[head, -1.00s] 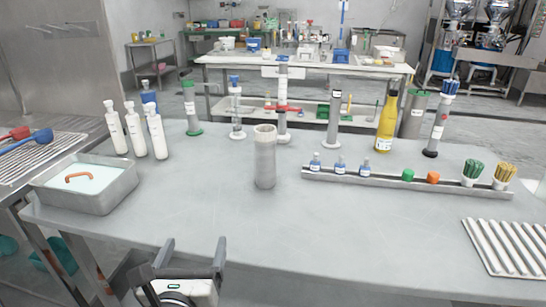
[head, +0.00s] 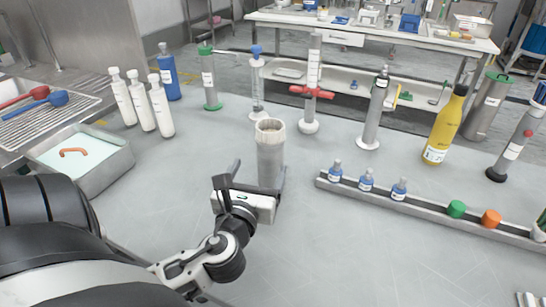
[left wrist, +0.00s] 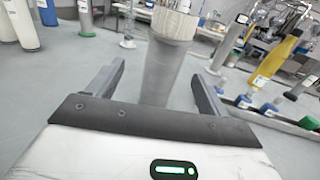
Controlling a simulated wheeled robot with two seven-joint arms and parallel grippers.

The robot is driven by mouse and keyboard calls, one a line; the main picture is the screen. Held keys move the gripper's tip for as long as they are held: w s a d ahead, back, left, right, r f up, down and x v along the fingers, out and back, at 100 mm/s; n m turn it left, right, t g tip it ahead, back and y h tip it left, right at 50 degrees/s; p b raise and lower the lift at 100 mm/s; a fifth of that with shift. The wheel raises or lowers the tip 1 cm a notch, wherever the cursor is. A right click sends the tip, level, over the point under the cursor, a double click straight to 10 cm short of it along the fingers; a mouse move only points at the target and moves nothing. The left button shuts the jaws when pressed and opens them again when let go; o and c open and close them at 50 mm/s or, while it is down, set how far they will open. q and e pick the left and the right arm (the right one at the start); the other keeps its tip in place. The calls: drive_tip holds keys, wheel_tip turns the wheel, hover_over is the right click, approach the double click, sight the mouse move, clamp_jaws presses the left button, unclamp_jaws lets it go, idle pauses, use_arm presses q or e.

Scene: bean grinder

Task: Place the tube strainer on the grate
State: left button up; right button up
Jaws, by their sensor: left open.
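The tube strainer (head: 270,152) is a grey mesh cylinder with a pale rim, standing upright on the table. In the left wrist view the tube strainer (left wrist: 165,62) stands ahead, between the lines of the two fingers. My left gripper (head: 258,176) is open at the strainer's lower half, one finger to each side. I cannot tell if a finger touches it. The left gripper (left wrist: 158,88) also shows open in the left wrist view. A ribbed metal rack (head: 528,299), possibly the grate, shows only a corner at the lower right.
A rail (head: 430,207) with small blue-capped bottles and green and orange pieces lies right of the strainer. White bottles (head: 142,100) and a tray of pale liquid (head: 100,160) stand left. Tall cylinders and a yellow bottle (head: 444,125) line the back. The front middle is clear.

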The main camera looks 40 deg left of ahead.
sight(264, 158)
use_arm(q)
drive_tip(key=x, duration=0.4)
drive_tip(key=shift+w+a, duration=0.1)
drive_tip(key=shift+w, duration=0.15)
drive_tip(key=shift+d+f+p+x, duration=0.1)
drive_tip(key=shift+f+x, duration=0.05)
drive_tip(key=shift+x, duration=0.7)
drive_tip(key=shift+d+f+p+x, duration=0.1)
drive_tip(key=shift+f+x, duration=0.05)
drive_tip(key=shift+x, duration=0.75)
drive_tip(key=shift+d+f+p+x, duration=0.1)
drive_tip(key=shift+d+f+x, duration=0.1)
drive_tip(key=shift+x, duration=0.65)
drive_tip(key=shift+w, duration=0.2)
drive_tip(key=c, duration=1.3)
drive_tip(key=shift+r, duration=0.2)
drive_tip(key=shift+c, duration=0.2)
